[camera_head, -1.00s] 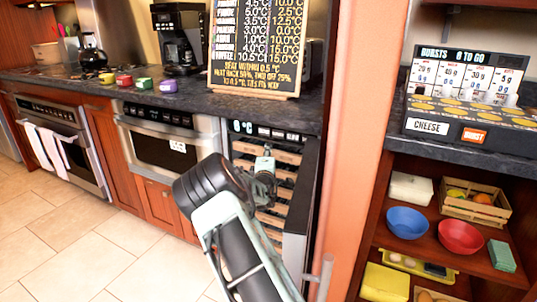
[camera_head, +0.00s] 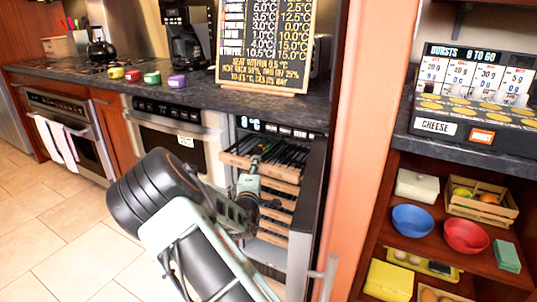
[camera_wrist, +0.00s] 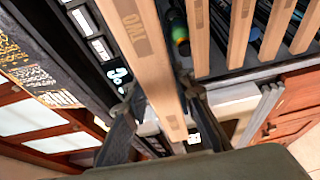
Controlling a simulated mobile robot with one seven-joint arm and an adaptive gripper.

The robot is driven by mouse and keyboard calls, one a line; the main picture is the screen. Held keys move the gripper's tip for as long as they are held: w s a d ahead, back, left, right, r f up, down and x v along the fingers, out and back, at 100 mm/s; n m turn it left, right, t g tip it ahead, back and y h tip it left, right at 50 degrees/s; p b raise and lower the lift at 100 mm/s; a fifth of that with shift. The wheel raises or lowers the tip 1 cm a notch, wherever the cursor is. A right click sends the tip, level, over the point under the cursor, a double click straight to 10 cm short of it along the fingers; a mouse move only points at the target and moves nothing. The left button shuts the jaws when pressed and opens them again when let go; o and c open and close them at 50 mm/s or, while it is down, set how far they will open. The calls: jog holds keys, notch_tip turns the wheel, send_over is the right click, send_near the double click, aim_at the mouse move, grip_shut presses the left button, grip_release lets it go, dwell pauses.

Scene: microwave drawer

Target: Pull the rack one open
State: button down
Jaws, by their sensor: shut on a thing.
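The wine cooler (camera_head: 303,215) stands open below the counter with several wooden-fronted racks. Its top rack (camera_head: 284,172) is slid partly out, showing dark wire bars and a bottle (camera_wrist: 178,38). My gripper (camera_head: 252,166) is shut on this rack's wooden front. In the wrist view, the wooden front (camera_wrist: 150,60) runs between the two fingers; its upturned label seems to read "TWO". The lower racks (camera_head: 270,222) stay inside the cooler. Part of the rack front is hidden by my gripper in the head view.
The cooler's door (camera_head: 306,230) stands open on the right, beside an orange wall post (camera_head: 352,150). The counter (camera_head: 200,100) is above, with a chalkboard (camera_head: 264,45). An oven (camera_head: 172,140) is at the left. Floor tiles (camera_head: 60,235) are clear at lower left.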

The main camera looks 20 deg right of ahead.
jog(key=s+a+p, duration=0.4)
jog(key=s+a, duration=0.9)
jog(key=shift+s+a, duration=0.25)
jog(key=c, duration=1.6)
grip_release()
jog(key=v, duration=1.2)
